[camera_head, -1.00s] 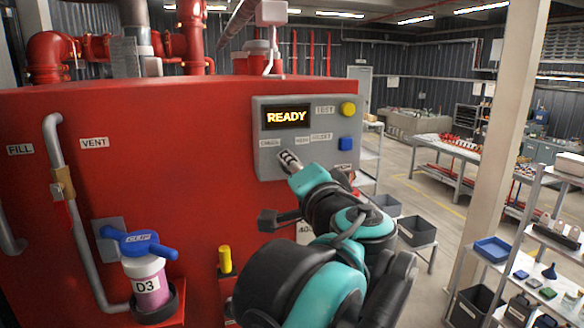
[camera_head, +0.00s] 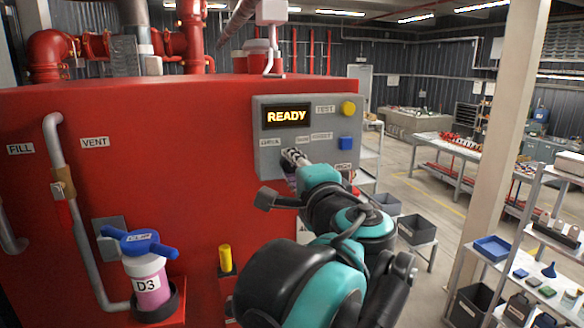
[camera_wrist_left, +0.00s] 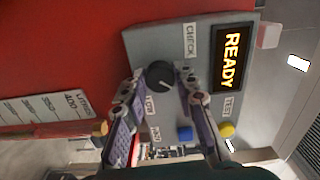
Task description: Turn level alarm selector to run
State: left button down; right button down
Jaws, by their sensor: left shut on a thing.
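The grey control panel (camera_head: 268,160) is on the front of the red tank, with a lit READY display (camera_head: 287,116). In the left wrist view, the selector is a round dark knob (camera_wrist_left: 160,75) on the panel (camera_wrist_left: 160,38), with small labels around it. A light mark shows on its face, but which label it points to is hard to tell. My left gripper (camera_head: 291,156) is at the panel below the display. In the left wrist view its fingers (camera_wrist_left: 160,88) are on either side of the knob, shut on it. The gripper hides the knob in the head view. My right gripper is not in view.
A yellow button (camera_head: 348,109) and a blue button (camera_head: 346,144) are on the panel's right side. A pink D3 bottle (camera_head: 150,285) with a blue clip handle stands at the lower left. A yellow-topped post (camera_head: 225,258) is below the panel. Shelves (camera_head: 510,262) stand at right.

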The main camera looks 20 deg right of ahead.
pick_arm(q)
jog(key=c, duration=1.2)
grip_release()
jog(key=s, duration=1.2)
jog(key=shift+d, duration=0.25)
